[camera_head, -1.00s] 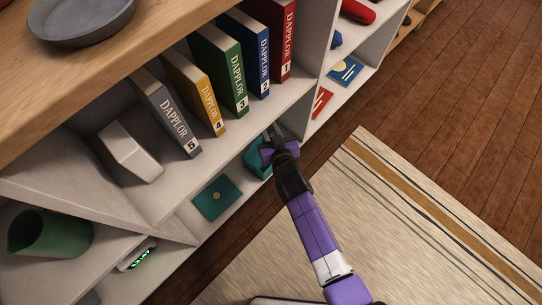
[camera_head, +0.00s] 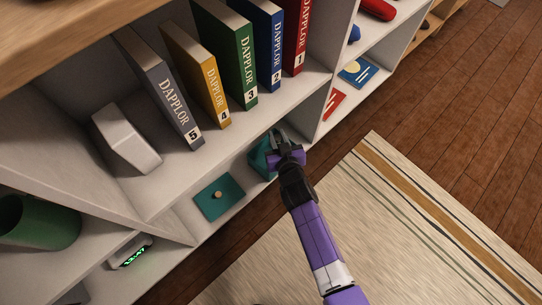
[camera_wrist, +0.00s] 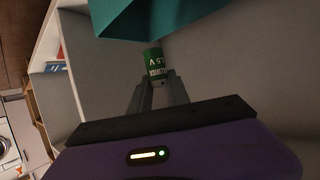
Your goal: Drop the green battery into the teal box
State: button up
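The green battery (camera_wrist: 154,60), with white lettering, is held between the fingertips of my gripper (camera_wrist: 157,85) in the wrist view. The teal box (camera_wrist: 160,18) is at the top of that view, just beyond the battery; whether they touch I cannot tell. In the head view, the teal box (camera_head: 261,160) stands on the lower shelf, partly covered by my gripper (camera_head: 278,142), which is at its right edge. The battery cannot be made out in the head view. The inside of the box is hidden.
A flat teal square with a small knob (camera_head: 219,196) lies left of the box on the lower shelf. Numbered binders (camera_head: 237,60) and a white block (camera_head: 126,138) fill the shelf above. A vertical divider (camera_head: 331,85) rises right of the box. A clock (camera_head: 131,252) glows lower left.

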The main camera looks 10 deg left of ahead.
jog(key=o, duration=0.5)
jog(key=shift+o, duration=0.2)
jog(key=p+v, duration=0.4)
jog(key=v, duration=0.3)
jog(key=shift+s+d+r, duration=0.15)
jog(key=shift+s+r, duration=0.05)
jog(key=shift+s, duration=0.15)
